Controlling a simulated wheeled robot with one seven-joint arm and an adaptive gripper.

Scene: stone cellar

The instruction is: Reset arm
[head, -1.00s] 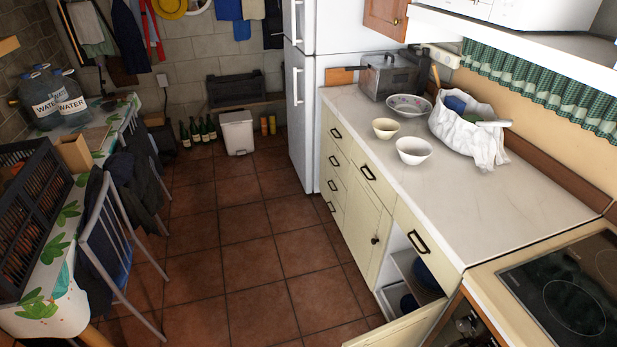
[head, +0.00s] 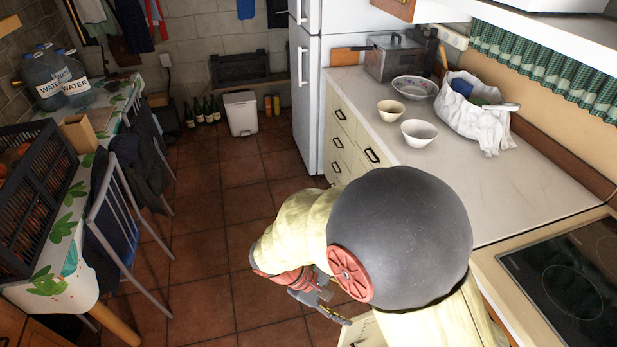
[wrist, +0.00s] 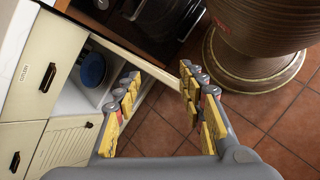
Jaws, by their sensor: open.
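My gripper (head: 335,308) hangs low over the floor in front of the counter, partly hidden by my own arm in the head view. In the wrist view my gripper (wrist: 157,88) has its yellow-padded fingers spread apart with nothing between them. My arm is bent, with its large dark joint covering much of the counter front in the head view. The open cabinet door (head: 368,332) shows only as a small pale piece beside my arm. The wrist view looks into the open cabinet, where a blue bowl (wrist: 92,69) sits on a white shelf.
The counter (head: 480,190) holds a white bowl (head: 419,132), a smaller cream bowl (head: 390,111), a patterned bowl and a white bag (head: 480,125). The stove (head: 570,270) is at the right. A chair (head: 130,230) and table stand left. The tiled floor between (head: 205,260) is clear.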

